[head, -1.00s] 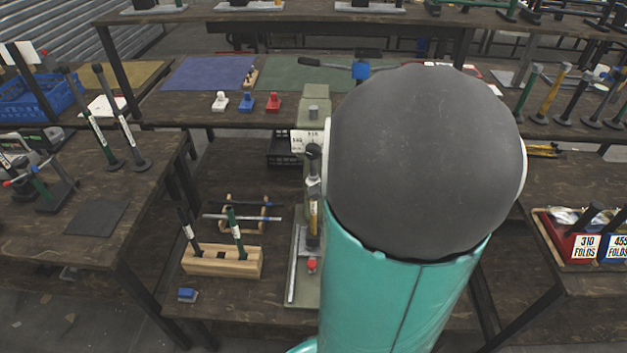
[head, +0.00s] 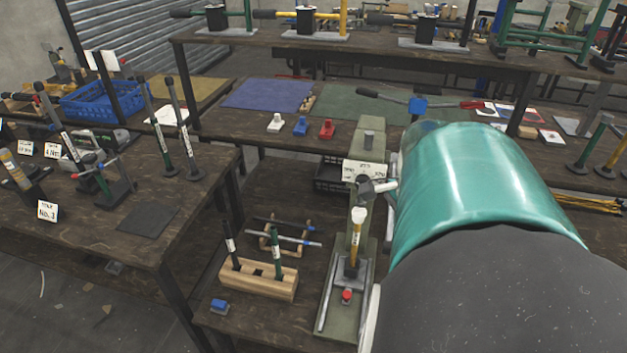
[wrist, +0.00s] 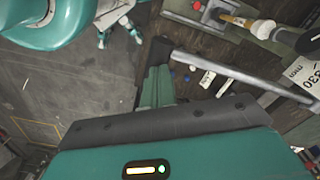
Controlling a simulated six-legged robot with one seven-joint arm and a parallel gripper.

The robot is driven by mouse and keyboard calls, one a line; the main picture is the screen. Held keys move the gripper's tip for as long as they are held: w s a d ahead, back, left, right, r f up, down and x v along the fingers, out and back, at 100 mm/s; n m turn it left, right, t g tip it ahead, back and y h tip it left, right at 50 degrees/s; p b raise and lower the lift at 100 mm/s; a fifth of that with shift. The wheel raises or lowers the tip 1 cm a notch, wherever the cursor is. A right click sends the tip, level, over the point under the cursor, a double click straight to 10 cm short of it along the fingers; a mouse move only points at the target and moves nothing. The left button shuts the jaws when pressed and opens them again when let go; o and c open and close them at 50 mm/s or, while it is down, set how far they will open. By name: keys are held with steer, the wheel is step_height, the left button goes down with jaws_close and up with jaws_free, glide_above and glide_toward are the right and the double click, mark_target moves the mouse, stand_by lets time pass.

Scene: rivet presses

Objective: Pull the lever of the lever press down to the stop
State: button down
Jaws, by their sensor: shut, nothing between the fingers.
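The lever press (head: 345,325) has a grey-green base and column, a white label and a grey pivot (head: 372,187). A short pale piece runs right from the pivot until my arm hides it. In the wrist view a long grey lever (wrist: 235,76) slants from the press, by its white label, to a dark grip (wrist: 160,50) at the upper left. My gripper (wrist: 157,76) is shut, its green fingers just below the grip end. I cannot tell whether they touch it. My arm hides the gripper and most of the lever in the head view.
A wooden block (head: 258,282) with upright tools and a small blue block (head: 219,306) stand left of the press. A side table (head: 120,235) with several tools is further left. A back bench (head: 240,130) carries coloured mats and small blocks. Floor shows at lower left.

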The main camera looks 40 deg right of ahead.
steer(key=shift+w+d+r, duration=0.1)
steer(key=shift+d+r, duration=0.05)
steer(key=shift+r, duration=3.2)
steer(key=w+d+r, duration=0.1)
steer(key=r, duration=0.7)
steer(key=w+d+r, duration=0.2)
steer(key=r, duration=0.6)
steer(key=shift+d, duration=0.15)
steer(key=w+a+f+n+t, duration=0.1)
steer(key=w+a+f+n, duration=0.1)
steer(key=a+f+n, duration=0.3)
steer(key=w+a+n+t+h, duration=0.1)
steer(key=a+n, duration=0.2)
steer(key=a, duration=0.3)
steer(key=w+a+f+n+t, duration=0.1)
steer(key=w+a+f+n, duration=0.15)
steer(key=a, duration=0.35)
steer(key=s+a+f+n+t+y, duration=0.1)
steer(key=s+a+f+n+t, duration=0.1)
steer(key=a+f+n, duration=0.8)
steer(key=s+a+n, duration=0.1)
steer(key=a, duration=0.2)
steer(key=shift+t, duration=0.3)
